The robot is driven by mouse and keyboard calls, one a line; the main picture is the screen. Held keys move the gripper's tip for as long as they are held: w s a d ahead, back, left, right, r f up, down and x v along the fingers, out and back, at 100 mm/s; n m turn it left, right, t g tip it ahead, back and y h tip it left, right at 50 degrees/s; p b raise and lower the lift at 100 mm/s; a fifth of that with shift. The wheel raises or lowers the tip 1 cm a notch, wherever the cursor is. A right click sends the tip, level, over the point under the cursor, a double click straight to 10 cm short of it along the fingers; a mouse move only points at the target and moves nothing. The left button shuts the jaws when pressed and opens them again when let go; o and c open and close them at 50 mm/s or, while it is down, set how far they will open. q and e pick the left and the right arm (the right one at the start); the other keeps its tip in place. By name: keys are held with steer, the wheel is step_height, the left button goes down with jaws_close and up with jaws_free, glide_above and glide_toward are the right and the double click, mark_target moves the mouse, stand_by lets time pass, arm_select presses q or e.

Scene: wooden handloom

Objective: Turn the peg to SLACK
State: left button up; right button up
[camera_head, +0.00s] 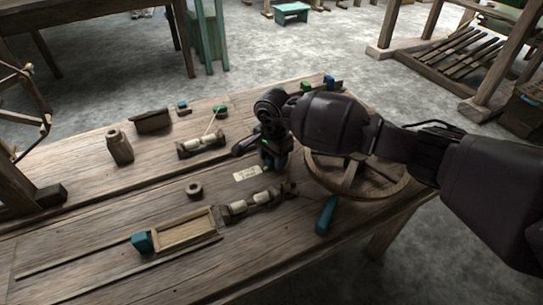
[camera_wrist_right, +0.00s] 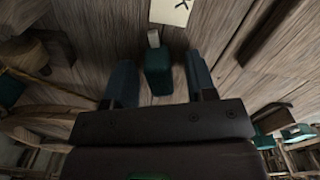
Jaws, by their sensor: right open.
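The peg (camera_wrist_right: 158,72) shows in the right wrist view as a teal block with a pale tip pointing toward a paper card (camera_wrist_right: 170,10). My right gripper (camera_wrist_right: 159,78) is open, with one blue finger on each side of the peg and a visible gap on both sides. In the head view my right gripper (camera_head: 272,158) is low over the table beside the card (camera_head: 247,173), and the peg is mostly hidden behind it. The card's marks are too small to read. My left gripper is not in view.
A shuttle (camera_head: 250,203) and a wooden frame (camera_head: 185,230) lie in front. The table's left front (camera_head: 80,235) is mostly clear.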

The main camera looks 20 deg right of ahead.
steer(key=shift+c, duration=0.3)
steer(key=c, duration=0.7)
steer(key=shift+r+m+p, duration=0.2)
steer(key=shift+m+p, duration=0.1)
steer(key=shift+m, duration=0.1)
steer(key=shift+w+r+m+p, duration=0.15)
steer(key=shift+m+p, duration=0.35)
steer(key=shift+m, duration=0.6)
steer(key=m+p, duration=0.1)
steer(key=m, duration=0.2)
steer(key=shift+m+p, duration=0.3)
steer(key=shift+m, duration=0.5)
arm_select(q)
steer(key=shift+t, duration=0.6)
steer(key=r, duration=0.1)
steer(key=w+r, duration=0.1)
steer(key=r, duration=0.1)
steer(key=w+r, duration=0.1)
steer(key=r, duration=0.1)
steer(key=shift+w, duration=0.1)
arm_select(e)
steer(key=shift+f, duration=0.35)
steer(key=o, duration=0.8)
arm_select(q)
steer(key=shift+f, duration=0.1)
